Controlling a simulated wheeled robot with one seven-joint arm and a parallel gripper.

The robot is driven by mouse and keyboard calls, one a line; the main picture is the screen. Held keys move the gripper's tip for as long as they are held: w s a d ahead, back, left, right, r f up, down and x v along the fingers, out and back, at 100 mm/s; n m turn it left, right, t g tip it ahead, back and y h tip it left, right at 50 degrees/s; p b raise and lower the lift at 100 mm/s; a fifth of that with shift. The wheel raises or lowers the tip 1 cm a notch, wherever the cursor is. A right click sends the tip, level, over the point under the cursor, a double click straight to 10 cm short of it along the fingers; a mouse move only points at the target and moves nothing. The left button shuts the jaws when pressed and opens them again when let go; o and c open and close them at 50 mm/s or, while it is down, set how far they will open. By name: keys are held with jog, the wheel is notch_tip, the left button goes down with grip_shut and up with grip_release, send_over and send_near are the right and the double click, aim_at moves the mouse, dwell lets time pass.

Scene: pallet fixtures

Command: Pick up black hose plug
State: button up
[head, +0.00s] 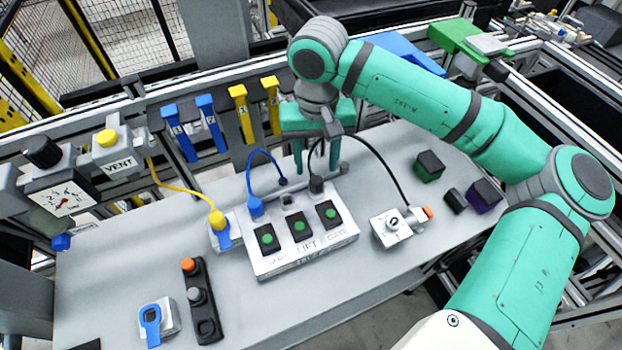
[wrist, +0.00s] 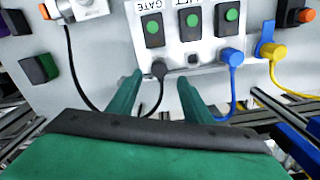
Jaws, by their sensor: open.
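The black hose plug (head: 317,185) sits at the back right of the white panel with three green buttons, in the column marked GATE. In the wrist view the plug (wrist: 159,70) shows between the fingertips. Its black hose loops away and is partly hidden by my gripper. My gripper (head: 316,172) is open and points down at the back edge of the panel. In the wrist view the gripper (wrist: 160,78) has one finger on each side of the plug, and I see no clear contact.
A blue plug (head: 256,206) with its hose stands left on the white panel (head: 300,258). A yellow plug (head: 217,220) is farther left. A valve box (head: 390,228) stands right of the panel. Blue and yellow brackets (head: 240,112) line the back rail. Dark blocks (head: 429,165) lie at right.

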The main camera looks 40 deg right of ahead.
aim_at(317, 180)
jog(key=shift+s+d+f, duration=0.1)
jog(key=shift+s+f, duration=0.2)
jog(key=shift+f, duration=0.3)
jog(key=shift+s+d+f, duration=0.1)
jog(key=shift+s+f, duration=0.2)
jog(key=shift+f, duration=0.25)
jog(key=shift+w+a+f, duration=0.1)
jog(key=shift+w+f, duration=0.15)
jog(key=shift+f, duration=1.05)
jog(key=shift+w+a+f, duration=0.1)
jog(key=shift+w+f, duration=0.1)
jog(key=shift+f, duration=1.05)
jog(key=c, duration=1.2)
